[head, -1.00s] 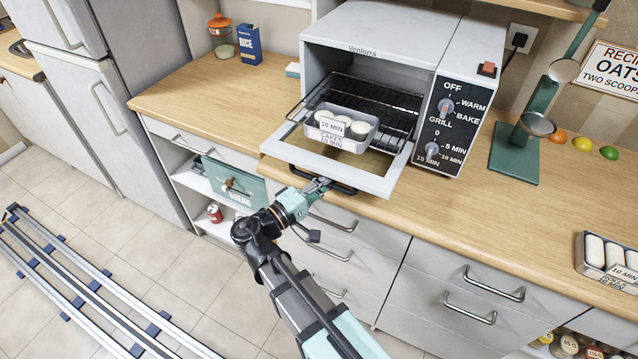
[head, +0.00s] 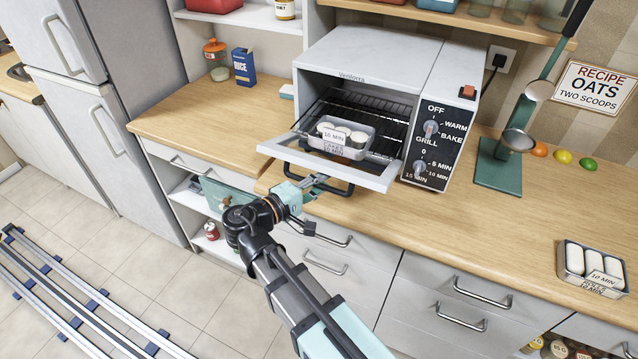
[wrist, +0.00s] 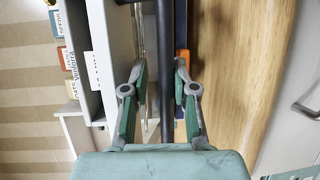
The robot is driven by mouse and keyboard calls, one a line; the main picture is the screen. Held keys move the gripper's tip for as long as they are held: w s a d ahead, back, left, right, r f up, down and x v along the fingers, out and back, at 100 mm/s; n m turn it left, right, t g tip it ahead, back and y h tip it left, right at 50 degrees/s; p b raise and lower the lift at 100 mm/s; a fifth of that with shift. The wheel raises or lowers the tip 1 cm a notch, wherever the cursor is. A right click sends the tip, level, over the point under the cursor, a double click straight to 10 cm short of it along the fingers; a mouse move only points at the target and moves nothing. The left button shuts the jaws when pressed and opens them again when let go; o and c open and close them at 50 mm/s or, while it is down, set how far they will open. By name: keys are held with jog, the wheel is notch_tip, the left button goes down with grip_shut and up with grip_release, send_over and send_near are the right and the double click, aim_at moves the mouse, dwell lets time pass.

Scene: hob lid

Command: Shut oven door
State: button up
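The oven (head: 375,55) stands on the worktop with its door partly open. The door (head: 378,178), a pale frame with a glass pane, is tilted up a little from flat. Its dark bar handle (head: 338,190) is at the front edge. My gripper (head: 318,181) is at the handle. In the wrist view my gripper (wrist: 162,82) has its fingers apart on either side of the dark handle bar (wrist: 165,40), with a gap showing beside it. A tin of cakes (head: 345,140) labelled 10 MIN sits on the rack (head: 378,104) near the oven's mouth, partly behind the door's glass.
Oven knobs (head: 430,129) are on the right-hand panel. A green stand (head: 497,175) and a tin of rolls (head: 592,270) are on the worktop at right. A rice box (head: 244,67) and a jar (head: 216,60) stand at left. Drawers with handles (head: 482,293) lie below.

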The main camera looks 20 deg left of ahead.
jog(key=shift+s, duration=0.15)
jog(key=v, duration=1.1)
jog(key=shift+s+a, duration=0.2)
jog(key=shift+s, duration=0.15)
jog(key=shift+r, duration=0.1)
